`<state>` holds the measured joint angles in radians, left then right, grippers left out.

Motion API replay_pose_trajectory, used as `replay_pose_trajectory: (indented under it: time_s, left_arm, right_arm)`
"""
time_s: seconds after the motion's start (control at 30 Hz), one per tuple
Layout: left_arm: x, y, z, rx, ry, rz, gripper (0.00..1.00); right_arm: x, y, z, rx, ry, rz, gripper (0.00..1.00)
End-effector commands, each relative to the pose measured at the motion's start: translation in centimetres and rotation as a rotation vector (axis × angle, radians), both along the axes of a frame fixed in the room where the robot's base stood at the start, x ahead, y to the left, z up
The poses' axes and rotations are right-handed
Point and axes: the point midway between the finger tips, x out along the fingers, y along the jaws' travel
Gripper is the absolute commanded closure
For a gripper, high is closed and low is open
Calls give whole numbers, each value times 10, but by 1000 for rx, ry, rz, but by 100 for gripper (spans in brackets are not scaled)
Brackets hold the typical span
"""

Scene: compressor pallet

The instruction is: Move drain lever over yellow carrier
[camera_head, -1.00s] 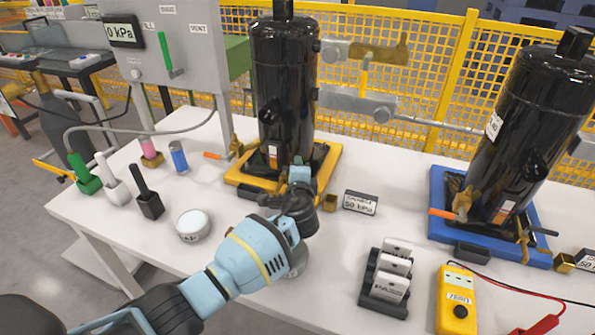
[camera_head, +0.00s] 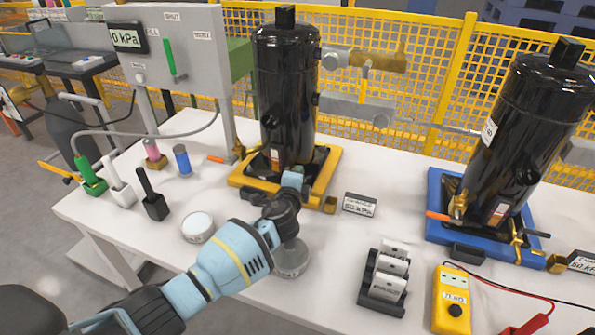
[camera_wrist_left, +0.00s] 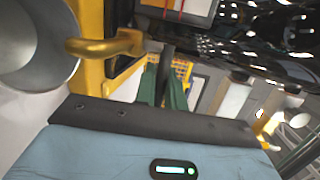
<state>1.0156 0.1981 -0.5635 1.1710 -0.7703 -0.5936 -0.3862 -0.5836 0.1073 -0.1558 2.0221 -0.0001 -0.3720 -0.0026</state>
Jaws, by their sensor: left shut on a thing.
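The yellow carrier (camera_head: 240,181) stands on the white table under the left black compressor (camera_head: 286,95). My left gripper (camera_head: 291,179) reaches in from the front and is at the carrier's front edge, low by the compressor's base. In the left wrist view its green fingers (camera_wrist_left: 164,88) are shut on a dark bar, which looks like the drain lever (camera_wrist_left: 167,62). The lever is hidden behind my gripper in the head view. A brass hook-shaped part (camera_wrist_left: 108,45) is beside the fingers, by the yellow carrier's edge (camera_wrist_left: 91,22). My right gripper is not in view.
A small label block (camera_head: 359,204) is right of the carrier. The blue carrier (camera_head: 436,213) stands further right. Table between dish and black rack (camera_head: 381,284) is clear.

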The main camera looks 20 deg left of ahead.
Motion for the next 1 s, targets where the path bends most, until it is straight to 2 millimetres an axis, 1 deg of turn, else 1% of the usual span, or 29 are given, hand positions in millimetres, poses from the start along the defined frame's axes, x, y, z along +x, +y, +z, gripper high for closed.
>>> replay_pose_trajectory:
  time_s: [0.03, 0.3, 0.5, 0.7, 1.0]
  left_arm:
    - [-1, 2, 5, 3, -3, -37, 100]
    - [-8, 5, 5, 3, -2, -251, 100]
    - [-12, 7, 3, 3, -2, -372, 100]
    - [-14, 8, 2, 2, -1, -445, 100]
    - [-16, 7, 0, -1, 1, -479, 100]
  right_arm:
    - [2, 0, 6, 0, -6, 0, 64]
    - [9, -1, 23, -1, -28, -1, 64]
    - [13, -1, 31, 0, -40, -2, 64]
    - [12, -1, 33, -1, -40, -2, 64]
    - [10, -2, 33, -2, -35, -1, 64]
